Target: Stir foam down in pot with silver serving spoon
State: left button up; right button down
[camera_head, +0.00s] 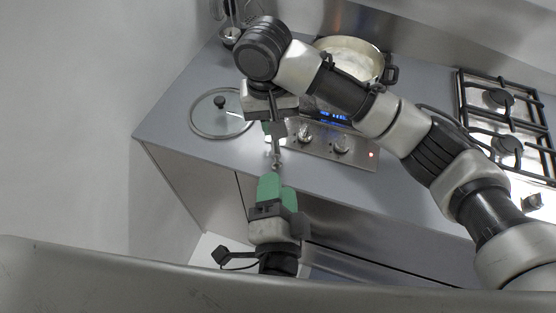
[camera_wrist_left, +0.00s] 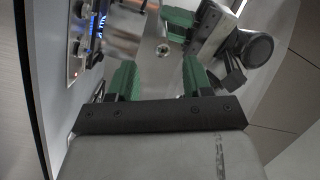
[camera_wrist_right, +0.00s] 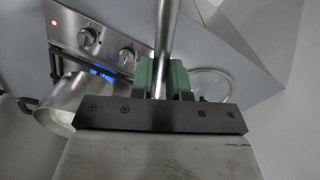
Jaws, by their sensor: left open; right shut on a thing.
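The pot (camera_head: 350,58) stands on the cooktop at the back, with pale foam inside; my right arm covers part of its front. My left gripper (camera_head: 271,179) is open and empty just below the spoon's lower end. In the left wrist view the spoon's end (camera_wrist_left: 163,49) faces the gap between the open fingers (camera_wrist_left: 158,78).
A glass lid (camera_head: 219,113) lies on the counter at left. A utensil holder (camera_head: 232,37) stands at the back left. The control panel with knobs (camera_head: 341,145) is beside the grippers. A gas hob (camera_head: 501,138) is at right. A grey bar crosses the near foreground.

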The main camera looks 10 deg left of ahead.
aim_at(278, 154)
pick_arm(q)
jog(key=w, duration=0.8)
jog(key=shift+a, duration=0.4)
jog(key=shift+f, duration=0.1)
jog(key=c, duration=0.9)
grip_shut()
pick_arm(e)
jog(key=c, duration=1)
grip_release()
